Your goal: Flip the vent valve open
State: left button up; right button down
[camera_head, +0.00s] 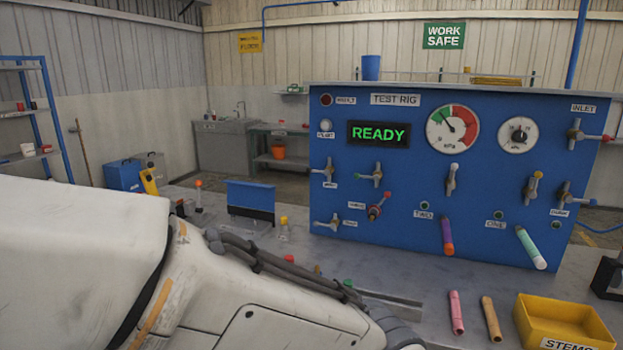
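The blue test rig panel (470,235) stands upright on the grey bench and carries several small lever valves. On its left side are a grey-handled valve (328,172), a green-handled valve (372,176), a red-handled valve (378,208) and another small valve (330,223) at the lower left. On the right are a red-handled valve (590,136) under INLET and a blue-handled valve (572,198). The small labels are too blurred for me to tell which valve is the vent. My large white arm fills the lower left; neither gripper shows.
The display (378,134) reads READY, beside a pressure gauge (453,129). A purple stem (447,236) and a white-green stem (531,248) stick out from the panel. A pink stem (456,312), an orange stem (491,318) and a yellow bin (572,335) are on the bench.

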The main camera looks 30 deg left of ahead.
aim_at(326, 173)
jog(key=u, duration=0.6)
jog(key=i, duration=0.95)
jog(key=u, duration=0.2)
